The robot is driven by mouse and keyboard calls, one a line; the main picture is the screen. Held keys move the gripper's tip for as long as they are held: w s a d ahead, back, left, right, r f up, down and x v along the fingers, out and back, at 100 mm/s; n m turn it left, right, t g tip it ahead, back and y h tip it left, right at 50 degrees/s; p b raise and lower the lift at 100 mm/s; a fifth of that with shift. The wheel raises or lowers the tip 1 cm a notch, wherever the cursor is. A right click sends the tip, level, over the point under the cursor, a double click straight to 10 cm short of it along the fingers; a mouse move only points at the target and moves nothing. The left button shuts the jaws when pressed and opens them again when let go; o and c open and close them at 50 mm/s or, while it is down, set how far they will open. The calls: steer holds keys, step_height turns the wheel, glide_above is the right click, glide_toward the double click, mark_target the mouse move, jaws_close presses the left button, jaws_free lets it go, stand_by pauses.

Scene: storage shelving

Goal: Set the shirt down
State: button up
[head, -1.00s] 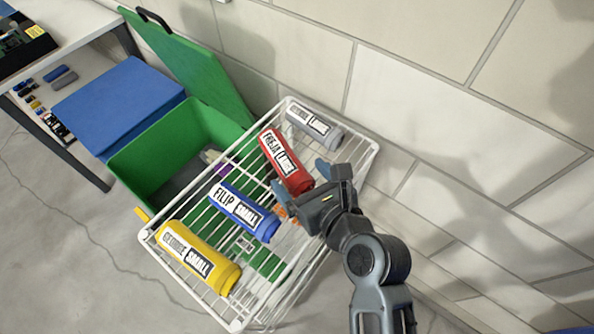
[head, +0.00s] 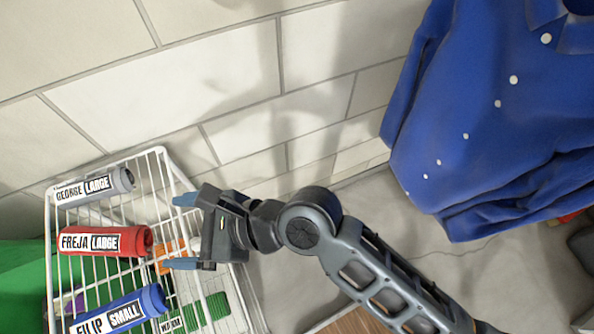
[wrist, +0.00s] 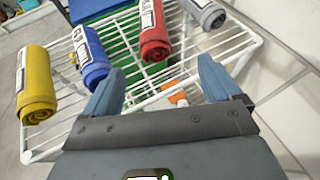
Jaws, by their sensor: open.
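Rolled shirts lie on a white wire rack (head: 165,160). The red roll labelled FREJA LARGE (head: 80,241) lies between the grey GEORGE LARGE roll (head: 115,181) and the blue FILIP SMALL roll (head: 150,298). My gripper (head: 178,232) is open over the rack's right side, beside the red roll's near end, with nothing between its fingers. The wrist view shows the open gripper (wrist: 162,70) with the red roll (wrist: 154,42), the blue roll (wrist: 93,62), the grey roll (wrist: 208,14) and a yellow roll (wrist: 37,88) lying beyond its fingers.
A blue buttoned shirt (head: 480,120) hangs at the right in the head view. A brick wall (head: 190,80) stands behind the rack. A green container (head: 20,275) is at the lower left. Small orange items (wrist: 177,98) show under the rack wires.

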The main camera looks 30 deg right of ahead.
steer(key=s+d+f+n+t+h, duration=0.1)
steer(key=s+d+n+t+h, duration=0.3)
steer(key=d, duration=0.6)
steer(key=s+d+f+n+t+h, duration=0.25)
steer(key=s+d+n, duration=0.35)
steer(key=d, duration=0.4)
steer(key=s+d+r+n+t+h, duration=0.1)
steer(key=s+d+r+n+h, duration=0.4)
steer(key=s+d+r+n, duration=0.3)
steer(key=s+r+n, duration=0.4)
steer(key=n, duration=0.1)
steer(key=shift+s+d+t, duration=0.35)
steer(key=shift+s+d, duration=0.05)
